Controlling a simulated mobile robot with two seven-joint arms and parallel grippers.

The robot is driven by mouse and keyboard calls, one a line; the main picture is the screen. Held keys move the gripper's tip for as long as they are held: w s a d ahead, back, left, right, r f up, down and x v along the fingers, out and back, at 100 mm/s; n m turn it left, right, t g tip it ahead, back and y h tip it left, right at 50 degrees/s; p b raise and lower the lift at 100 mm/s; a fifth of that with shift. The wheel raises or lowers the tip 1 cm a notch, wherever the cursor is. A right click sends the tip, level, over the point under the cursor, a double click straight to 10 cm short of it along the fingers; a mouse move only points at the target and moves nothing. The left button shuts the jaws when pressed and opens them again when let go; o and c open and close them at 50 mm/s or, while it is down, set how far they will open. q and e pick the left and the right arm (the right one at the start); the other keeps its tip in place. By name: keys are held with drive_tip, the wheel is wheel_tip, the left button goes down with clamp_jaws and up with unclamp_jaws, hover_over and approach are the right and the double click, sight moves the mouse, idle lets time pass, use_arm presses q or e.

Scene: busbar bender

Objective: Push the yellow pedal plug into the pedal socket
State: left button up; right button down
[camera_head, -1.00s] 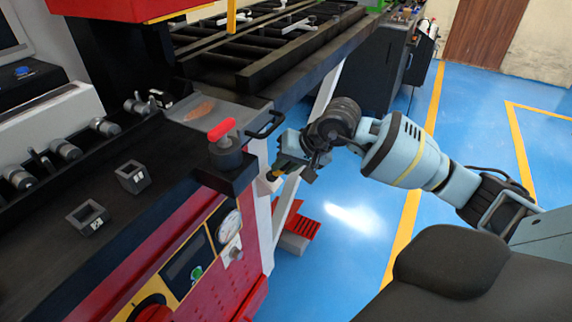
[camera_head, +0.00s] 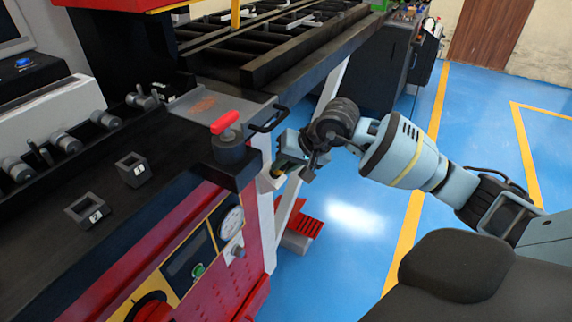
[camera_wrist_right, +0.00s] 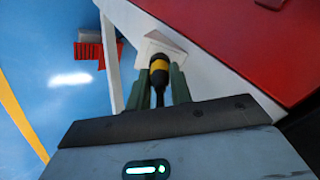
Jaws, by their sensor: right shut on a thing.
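The yellow pedal plug (camera_wrist_right: 159,68) is a yellow and black cylinder with a dark tail, between the fingers of my right gripper (camera_wrist_right: 158,88) in the right wrist view. The gripper is shut on it. Its far end meets the pale pedal socket block (camera_wrist_right: 160,43) on the machine's side; how deep it sits I cannot tell. In the head view my right gripper (camera_head: 284,164) is beside the red machine's corner, with a bit of the yellow plug (camera_head: 276,172) showing at its tip. The socket is mostly hidden there. My left gripper is not in view.
The red machine (camera_head: 255,216) has a black top and a red-knobbed lever (camera_head: 226,122) close to my right gripper. A red foot pedal (camera_head: 304,226) rests on the floor below. Blue floor (camera_head: 345,255) lies open to the right.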

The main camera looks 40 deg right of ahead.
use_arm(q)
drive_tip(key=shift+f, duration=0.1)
use_arm(e)
drive_tip(key=shift+f, duration=0.2)
drive_tip(key=c, duration=1.2)
unclamp_jaws()
drive_tip(key=shift+w, duration=0.1)
drive_tip(key=shift+o, duration=0.2)
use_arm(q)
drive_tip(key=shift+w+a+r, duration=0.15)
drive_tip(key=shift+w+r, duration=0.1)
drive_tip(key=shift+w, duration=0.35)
use_arm(e)
drive_tip(key=v, duration=0.8)
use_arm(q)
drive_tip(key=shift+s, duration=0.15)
use_arm(e)
drive_tip(key=shift+a+f, duration=0.1)
